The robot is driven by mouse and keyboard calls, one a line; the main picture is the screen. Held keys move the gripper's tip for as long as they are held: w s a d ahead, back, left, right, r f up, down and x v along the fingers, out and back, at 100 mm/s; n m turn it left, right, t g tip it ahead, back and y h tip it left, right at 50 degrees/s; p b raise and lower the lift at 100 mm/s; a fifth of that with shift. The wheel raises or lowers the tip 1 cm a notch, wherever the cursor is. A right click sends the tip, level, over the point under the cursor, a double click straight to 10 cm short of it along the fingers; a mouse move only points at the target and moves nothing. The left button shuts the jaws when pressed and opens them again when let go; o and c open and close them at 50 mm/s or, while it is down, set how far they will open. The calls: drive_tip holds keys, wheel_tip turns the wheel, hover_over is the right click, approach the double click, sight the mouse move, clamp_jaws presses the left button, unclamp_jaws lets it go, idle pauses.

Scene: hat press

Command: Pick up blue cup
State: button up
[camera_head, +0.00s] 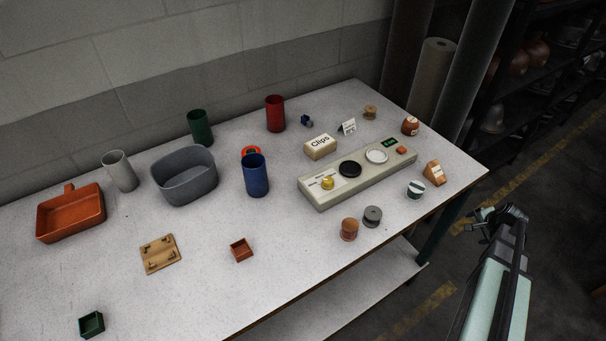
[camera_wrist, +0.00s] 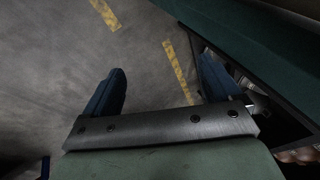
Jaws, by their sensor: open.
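The blue cup (camera_head: 256,176) is a tall dark-blue cylinder standing upright on the table (camera_head: 330,238), near its middle. An orange-red round thing (camera_head: 251,152) is partly hidden behind it. My gripper (camera_head: 484,218) is off the table's right edge, well away from the cup. In the wrist view my gripper (camera_wrist: 160,88) has its two dark-blue fingers wide apart with only floor between them. The cup does not show in the wrist view.
A grey tub (camera_head: 186,177) stands left of the cup, a green cup (camera_head: 200,127) and red cup (camera_head: 275,113) behind it. A beige panel (camera_head: 350,181) with knobs lies to its right. A small orange box (camera_head: 241,250) is in front. Bare tabletop lies between.

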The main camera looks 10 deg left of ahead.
drive_tip(key=w+a+r+m+t+y, duration=0.1)
drive_tip(key=w+r+m+t, duration=0.15)
drive_tip(key=w+r, duration=0.75)
drive_tip(key=w+r+m+t, duration=0.25)
drive_tip(key=w+r, duration=0.45)
drive_tip(key=r, duration=0.7)
drive_tip(key=w+a+r+m+g+y, duration=0.1)
drive_tip(key=w+a+r+y, duration=0.3)
drive_tip(key=a+r, duration=0.85)
drive_tip(key=s+a+n+g, duration=0.1)
drive_tip(key=s+a+g, duration=0.15)
drive_tip(key=a, duration=1.65)
drive_tip(key=n+g+h, duration=0.4)
drive_tip(key=g+h, duration=0.1)
drive_tip(key=g, duration=0.2)
approach(252, 158)
drive_tip(key=s, duration=0.2)
drive_tip(key=f, duration=0.8)
drive_tip(key=shift+d, duration=0.4)
drive_tip(key=shift+s+d+f, duration=0.1)
drive_tip(key=shift+s+f, duration=0.05)
drive_tip(key=shift+f, duration=0.85)
drive_tip(key=shift+s+d+f, duration=0.1)
drive_tip(key=shift+s+f, duration=0.1)
drive_tip(key=shift+f, duration=1.45)
